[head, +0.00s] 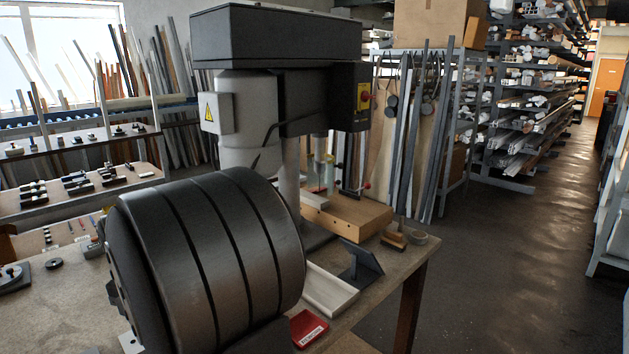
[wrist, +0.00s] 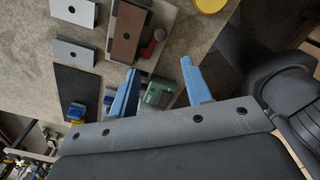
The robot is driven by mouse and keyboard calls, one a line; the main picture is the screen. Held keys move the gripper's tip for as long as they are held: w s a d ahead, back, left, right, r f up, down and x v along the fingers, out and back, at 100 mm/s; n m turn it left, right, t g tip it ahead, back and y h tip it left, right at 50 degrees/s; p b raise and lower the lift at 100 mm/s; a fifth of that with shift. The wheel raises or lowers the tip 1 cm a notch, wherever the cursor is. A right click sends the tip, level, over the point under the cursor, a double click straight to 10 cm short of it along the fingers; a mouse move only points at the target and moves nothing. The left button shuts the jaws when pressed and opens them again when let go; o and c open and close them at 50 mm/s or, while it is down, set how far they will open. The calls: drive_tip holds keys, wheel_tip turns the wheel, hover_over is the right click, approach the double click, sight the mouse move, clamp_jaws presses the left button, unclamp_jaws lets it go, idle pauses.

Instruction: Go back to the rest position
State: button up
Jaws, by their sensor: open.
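My gripper (wrist: 158,68) shows in the wrist view with its two blue fingers spread apart. No object touches both fingers. A green block-like thing (wrist: 160,92) shows in the gap between them, and its distance below is hard to judge. In the head view my gripper does not show.
A drill press (head: 275,40) stands on the workbench (head: 385,275) with a wooden block (head: 345,215) at its base. A red tray (head: 308,328), a pale tray (head: 330,288) and a dark angled stand (head: 361,262) sit near the bench edge. The aisle at right is clear.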

wheel_tip(320, 180, down, 14)
drive_tip(key=shift+s+d+r, duration=0.1)
drive_tip(key=shift+s+d+r+m, duration=0.2)
drive_tip(key=shift+s+m, duration=0.15)
drive_tip(key=shift+m, duration=0.35)
drive_tip(key=shift+s+d+m, duration=0.1)
drive_tip(key=shift+s+m, duration=0.2)
drive_tip(key=shift+m, duration=0.4)
